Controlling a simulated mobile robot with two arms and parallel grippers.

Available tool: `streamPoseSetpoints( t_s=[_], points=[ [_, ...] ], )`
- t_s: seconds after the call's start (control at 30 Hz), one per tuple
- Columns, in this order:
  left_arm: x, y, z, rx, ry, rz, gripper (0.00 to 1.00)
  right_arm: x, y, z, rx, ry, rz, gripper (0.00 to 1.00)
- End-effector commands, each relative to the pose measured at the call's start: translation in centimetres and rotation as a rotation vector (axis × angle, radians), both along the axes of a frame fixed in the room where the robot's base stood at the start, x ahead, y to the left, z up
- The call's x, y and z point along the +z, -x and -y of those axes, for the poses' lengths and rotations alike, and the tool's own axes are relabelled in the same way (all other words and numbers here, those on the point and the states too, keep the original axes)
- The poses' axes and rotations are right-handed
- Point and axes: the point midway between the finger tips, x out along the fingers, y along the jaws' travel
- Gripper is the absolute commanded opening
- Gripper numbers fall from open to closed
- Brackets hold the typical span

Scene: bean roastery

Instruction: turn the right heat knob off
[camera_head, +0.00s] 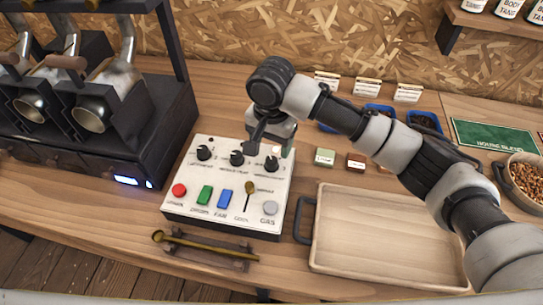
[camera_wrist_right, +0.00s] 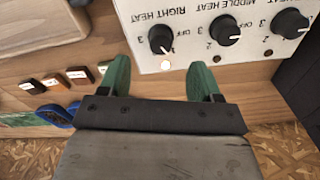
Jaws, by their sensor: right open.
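The right heat knob (camera_head: 271,163) is a black round knob at the right end of the row of knobs on the white control panel (camera_head: 183,217). In the right wrist view the knob (camera_wrist_right: 160,38), under the upside-down RIGHT HEAT label, lies ahead of the fingers and roughly midway between them. My left gripper is not in view.
The middle heat knob (camera_wrist_right: 224,30) is close beside the right one. Coloured buttons and a brass lever (camera_head: 249,190) are on the panel's front part. A wooden tray (camera_head: 318,260) is at right, a black roaster (camera_head: 150,125) at left, and small labelled blocks (camera_head: 324,157) lie beside my arm.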

Motion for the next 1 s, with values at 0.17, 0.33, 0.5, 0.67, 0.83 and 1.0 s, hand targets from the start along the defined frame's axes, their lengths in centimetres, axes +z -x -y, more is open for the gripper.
streamPoseSetpoints(
  t_s=[0.17, 0.33, 0.5, 0.67, 0.83, 1.0],
  points=[
    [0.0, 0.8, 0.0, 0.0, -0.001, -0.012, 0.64, -3.5, 0.0, 0.0, 0.0, 0.001, -0.002, 0.64],
    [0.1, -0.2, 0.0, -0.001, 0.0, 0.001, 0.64, -5.8, 0.0, 0.0, 0.001, 0.001, 0.0, 0.64],
    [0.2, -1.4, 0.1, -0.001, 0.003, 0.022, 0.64, -6.7, 0.0, 0.0, 0.001, 0.0, 0.002, 0.64],
    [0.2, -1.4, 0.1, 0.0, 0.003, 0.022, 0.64, -6.8, 0.0, 0.0, 0.001, 0.0, 0.002, 0.64],
    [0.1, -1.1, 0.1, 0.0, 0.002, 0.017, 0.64, -6.8, 0.0, 0.0, 0.001, 0.0, 0.001, 0.53],
    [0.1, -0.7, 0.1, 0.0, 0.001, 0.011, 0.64, -6.8, 0.0, 0.0, 0.001, 0.0, 0.001, 0.27]
  ],
)
